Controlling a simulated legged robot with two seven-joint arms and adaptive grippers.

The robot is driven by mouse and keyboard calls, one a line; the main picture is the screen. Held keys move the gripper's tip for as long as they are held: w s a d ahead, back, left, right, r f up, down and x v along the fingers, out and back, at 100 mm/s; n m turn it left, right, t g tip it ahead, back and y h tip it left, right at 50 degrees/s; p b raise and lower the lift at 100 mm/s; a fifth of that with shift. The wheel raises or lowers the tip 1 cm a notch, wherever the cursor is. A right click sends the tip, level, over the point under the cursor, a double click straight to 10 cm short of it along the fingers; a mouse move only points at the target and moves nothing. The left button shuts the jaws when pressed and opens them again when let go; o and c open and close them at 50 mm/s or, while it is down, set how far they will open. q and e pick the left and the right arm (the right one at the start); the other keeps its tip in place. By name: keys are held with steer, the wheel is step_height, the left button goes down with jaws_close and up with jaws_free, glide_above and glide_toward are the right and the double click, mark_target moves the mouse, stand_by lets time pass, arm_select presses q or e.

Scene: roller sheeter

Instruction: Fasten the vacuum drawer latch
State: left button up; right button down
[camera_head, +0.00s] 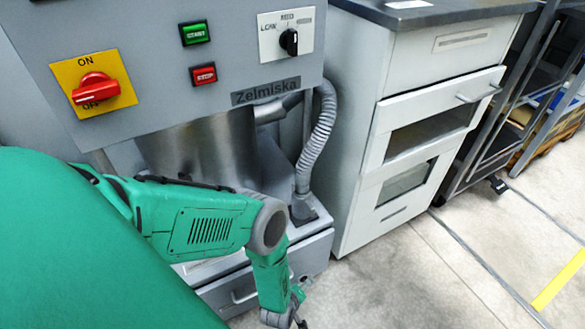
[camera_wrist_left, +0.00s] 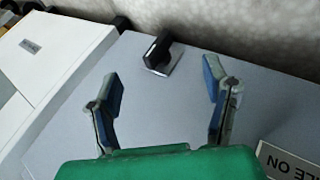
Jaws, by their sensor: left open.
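In the wrist view a black latch handle (camera_wrist_left: 158,48) sits on a small pale plate near the far edge of a grey panel (camera_wrist_left: 170,105). My left gripper (camera_wrist_left: 161,78) is open and empty, its two blue-padded fingers apart. The latch shows beyond the fingertips, roughly between them in the picture, and nothing touches it. In the head view my green left arm reaches down past a low grey drawer (camera_head: 225,291) with a bar handle, partly hidden by the arm. The left gripper (camera_head: 290,314) is low at the bottom edge there. The latch cannot be made out in the head view. My right gripper is not in view.
The machine's control panel (camera_head: 160,60) hangs above, with a red switch (camera_head: 97,88). A ribbed grey hose (camera_head: 318,135) runs down beside the metal drum (camera_head: 210,150). A white cabinet (camera_head: 345,190) stands to the right. The floor (camera_head: 420,285) at lower right is clear.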

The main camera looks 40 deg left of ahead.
arm_select(q)
steer(key=shift+g, duration=0.5)
steer(key=x, duration=0.6)
steer(key=shift+w+d+r, duration=0.1)
steer(key=shift+w+r, duration=0.15)
steer(key=shift+w, duration=0.15)
steer(key=shift+w+m+g+y+b, duration=0.15)
steer(key=shift+m+g+y+b, duration=0.15)
steer(key=shift+g+y+b, duration=0.3)
steer(key=g+b, duration=0.1)
steer(key=b, duration=0.1)
steer(key=g+y+b, duration=0.1)
steer(key=g+b, duration=0.1)
steer(key=b, duration=0.1)
steer(key=shift+w+d+f+m+b, duration=0.1)
steer(key=shift+w+d+m+b, duration=0.1)
steer(key=shift+m+b, duration=0.15)
steer(key=shift+g+b, duration=0.4)
steer(key=shift+g, duration=0.1)
steer(key=p+v, duration=0.8)
steer(key=v, duration=0.7)
steer(key=s+a+r+m+p, duration=0.2)
steer(key=s+r+m, duration=0.1)
steer(key=r, duration=0.4)
steer(key=s+a+r+m+t+h+p, duration=0.1)
steer(key=s+a+r+m+p, duration=0.1)
steer(key=r+m, duration=0.4)
steer(key=shift+s+a+r+p, duration=0.35)
steer(key=shift+s+r+p, duration=0.25)
steer(key=shift+s, duration=0.15)
